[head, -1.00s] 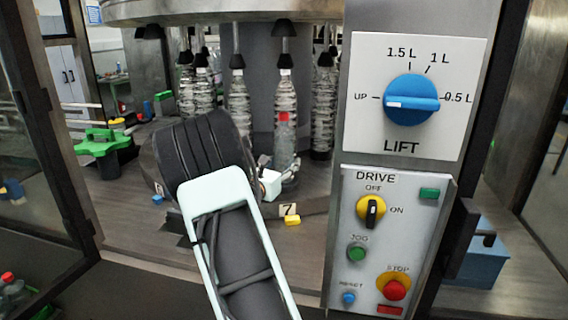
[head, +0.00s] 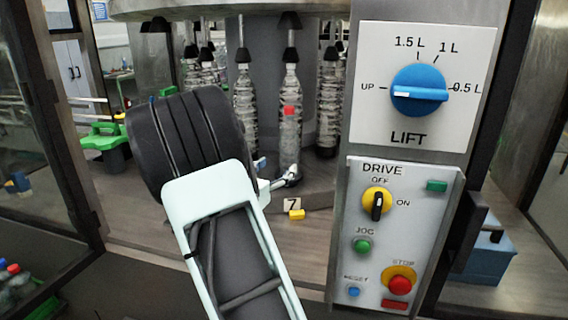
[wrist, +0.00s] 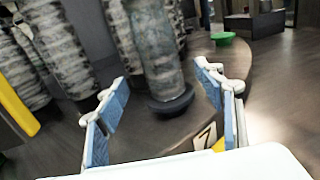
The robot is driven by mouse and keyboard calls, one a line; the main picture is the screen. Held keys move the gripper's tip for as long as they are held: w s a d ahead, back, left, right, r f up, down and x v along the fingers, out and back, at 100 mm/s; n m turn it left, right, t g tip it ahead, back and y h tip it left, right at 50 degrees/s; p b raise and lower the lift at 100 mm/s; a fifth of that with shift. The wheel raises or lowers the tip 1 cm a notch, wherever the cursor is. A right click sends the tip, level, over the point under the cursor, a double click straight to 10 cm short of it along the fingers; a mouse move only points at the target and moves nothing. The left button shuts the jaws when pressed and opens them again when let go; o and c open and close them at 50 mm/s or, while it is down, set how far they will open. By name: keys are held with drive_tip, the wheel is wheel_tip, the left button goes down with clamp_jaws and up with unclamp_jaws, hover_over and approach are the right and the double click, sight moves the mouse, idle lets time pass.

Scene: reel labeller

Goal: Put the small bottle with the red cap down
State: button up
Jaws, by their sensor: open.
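The red cap of the small bottle (head: 290,111) shows in the head view at the station marked 7, in line with a tall clear bottle (head: 290,84). The small bottle's outline is hard to separate from the tall one. In the wrist view a clear bottle (wrist: 160,65) stands upright on a dark round pad (wrist: 172,105); its top is cut off. My gripper (wrist: 160,100) is open, with one blue-padded finger on each side of the picture and the bottle beyond and between them. I see no finger touching it. In the head view my wrist hides much of the gripper.
More tall bottles (head: 245,100) stand around the carousel. A yellow block (head: 297,215) lies by the number 7 plate (head: 292,204). The control panel (head: 400,235) stands close on the right. A green object (head: 103,135) is at the left, and a glass door (head: 40,130) stands at far left.

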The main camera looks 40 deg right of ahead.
drive_tip(key=shift+v, duration=1.55)
